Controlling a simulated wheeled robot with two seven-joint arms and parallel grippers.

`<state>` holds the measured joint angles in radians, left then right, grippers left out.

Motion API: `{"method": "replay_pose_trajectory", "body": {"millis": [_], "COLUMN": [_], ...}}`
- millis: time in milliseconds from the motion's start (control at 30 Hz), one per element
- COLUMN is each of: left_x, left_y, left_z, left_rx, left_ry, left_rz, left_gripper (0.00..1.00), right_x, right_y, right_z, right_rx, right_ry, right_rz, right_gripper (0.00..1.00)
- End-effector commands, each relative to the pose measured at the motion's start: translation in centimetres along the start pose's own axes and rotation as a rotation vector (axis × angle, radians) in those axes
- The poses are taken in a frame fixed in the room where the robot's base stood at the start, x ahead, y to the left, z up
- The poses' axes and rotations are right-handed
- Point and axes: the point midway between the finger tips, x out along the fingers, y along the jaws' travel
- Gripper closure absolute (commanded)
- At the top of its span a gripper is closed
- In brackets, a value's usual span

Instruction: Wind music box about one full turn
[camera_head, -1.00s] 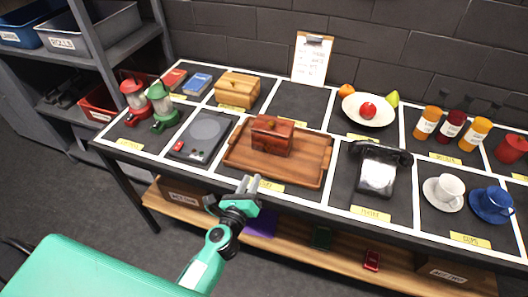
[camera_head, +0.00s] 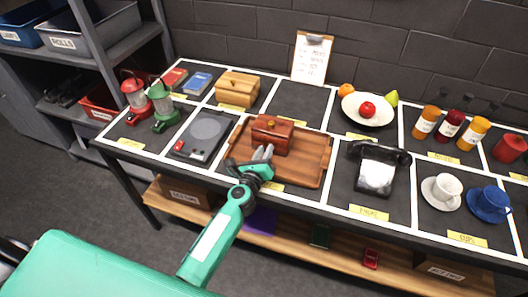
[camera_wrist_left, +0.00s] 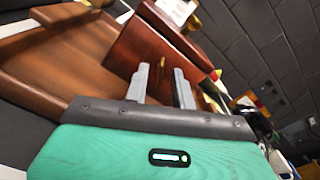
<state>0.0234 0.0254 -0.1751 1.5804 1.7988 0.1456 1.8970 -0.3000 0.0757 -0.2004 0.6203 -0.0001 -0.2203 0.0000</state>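The music box (camera_head: 272,135) is a small reddish-brown wooden box standing on a wooden tray (camera_head: 306,174) on the table. My left gripper (camera_head: 263,153) is at the front of the box, over the tray. In the left wrist view its two grey fingers (camera_wrist_left: 160,82) are apart with a gap between them, and the box is just beyond the tips. My right gripper is not in view.
A black telephone (camera_head: 377,172) is on the right. A wooden box (camera_head: 237,88) and a fruit bowl (camera_head: 368,108) stand behind. Lanterns, bottles and cups fill other marked cells.

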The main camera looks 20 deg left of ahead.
Motion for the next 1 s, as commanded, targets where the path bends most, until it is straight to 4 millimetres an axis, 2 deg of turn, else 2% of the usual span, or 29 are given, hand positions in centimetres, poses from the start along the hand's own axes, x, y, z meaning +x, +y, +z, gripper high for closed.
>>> {"method": "replay_pose_trajectory", "body": {"millis": [167, 300, 333, 733, 1000], "left_x": [0.01, 0.00, 0.00, -0.01, -0.01], "left_y": [-0.01, -0.02, -0.01, -0.03, -0.11], "left_z": [0.01, 0.02, 0.02, 0.06, 0.12], "left_rx": [0.000, 0.000, 0.000, 0.036, 0.192], "left_ry": [0.000, 0.000, 0.000, 0.000, -0.001], "left_rz": [0.000, 0.000, 0.000, 0.000, 0.001], "left_gripper": [0.75, 0.98, 1.00, 1.00, 1.00], "right_x": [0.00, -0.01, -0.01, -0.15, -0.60], "right_y": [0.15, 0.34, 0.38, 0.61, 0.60], "right_z": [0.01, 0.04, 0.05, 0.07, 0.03], "right_rx": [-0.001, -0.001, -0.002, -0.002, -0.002], "right_ry": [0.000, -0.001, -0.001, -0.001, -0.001], "right_rz": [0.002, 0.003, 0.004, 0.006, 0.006], "right_gripper": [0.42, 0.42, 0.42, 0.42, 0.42]}}
